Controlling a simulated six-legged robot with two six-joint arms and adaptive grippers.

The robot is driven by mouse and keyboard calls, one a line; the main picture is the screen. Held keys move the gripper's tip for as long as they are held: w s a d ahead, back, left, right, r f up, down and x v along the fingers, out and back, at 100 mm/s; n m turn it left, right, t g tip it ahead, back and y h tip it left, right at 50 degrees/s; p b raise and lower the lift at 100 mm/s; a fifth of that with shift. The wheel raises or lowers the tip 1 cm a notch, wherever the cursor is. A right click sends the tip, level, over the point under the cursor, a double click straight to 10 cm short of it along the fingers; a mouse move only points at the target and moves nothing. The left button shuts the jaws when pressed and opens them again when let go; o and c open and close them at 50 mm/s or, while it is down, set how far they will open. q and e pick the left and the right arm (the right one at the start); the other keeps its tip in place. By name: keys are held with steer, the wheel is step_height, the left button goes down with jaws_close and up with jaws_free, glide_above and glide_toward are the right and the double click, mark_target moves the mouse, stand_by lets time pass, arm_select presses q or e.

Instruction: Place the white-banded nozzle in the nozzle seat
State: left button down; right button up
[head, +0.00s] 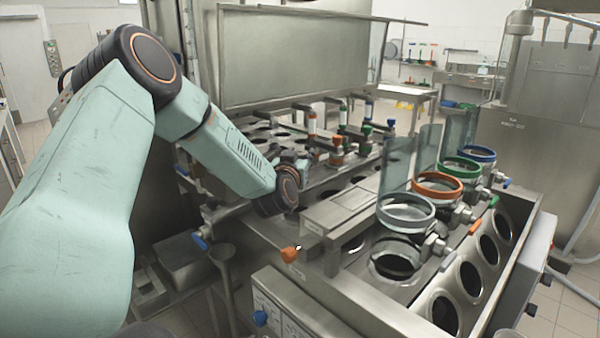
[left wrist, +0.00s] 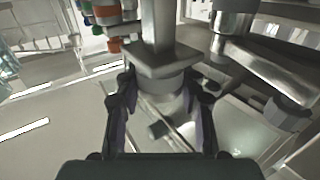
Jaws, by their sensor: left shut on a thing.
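My left gripper (head: 297,165) reaches in from the left over the near end of the metal filler deck. In the left wrist view its two dark fingers (left wrist: 161,108) are closed around a pale grey cylindrical part, which I take to be the white-banded nozzle (left wrist: 166,84). Its band is hard to make out. A square metal flange with an upright bar (left wrist: 160,58) is right at its top; I cannot tell whether it belongs to the nozzle or the seat. The nozzle seat is not clearly identifiable. My right gripper is not in view.
Banded cup rings stand at the right: grey (head: 405,212), orange (head: 437,186), green (head: 460,167) and blue (head: 477,153). Orange-topped (head: 336,150) and green-topped (head: 366,133) fittings stand on the deck beyond my gripper. A metal panel (head: 292,62) rises behind.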

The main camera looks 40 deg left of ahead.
arm_select(q)
steer(key=f, duration=0.3)
steer(key=shift+w+a+f+b, duration=0.3)
steer(key=shift+a+f+b, duration=0.05)
steer(key=shift+f, duration=0.05)
steer(key=shift+d+f, duration=0.1)
steer(key=shift+f, duration=0.05)
steer(key=shift+s+d+r, duration=0.15)
steer(key=shift+d+r, duration=0.05)
steer(key=shift+r, duration=0.05)
steer(key=shift+a+f, duration=0.15)
steer(key=shift+f, duration=0.1)
steer(key=c, duration=0.9)
jaws_free()
steer(key=shift+f, duration=0.1)
steer(key=shift+o, duration=0.5)
steer(key=p+v, duration=0.1)
steer(key=v, duration=0.6)
steer(key=shift+s, duration=0.15)
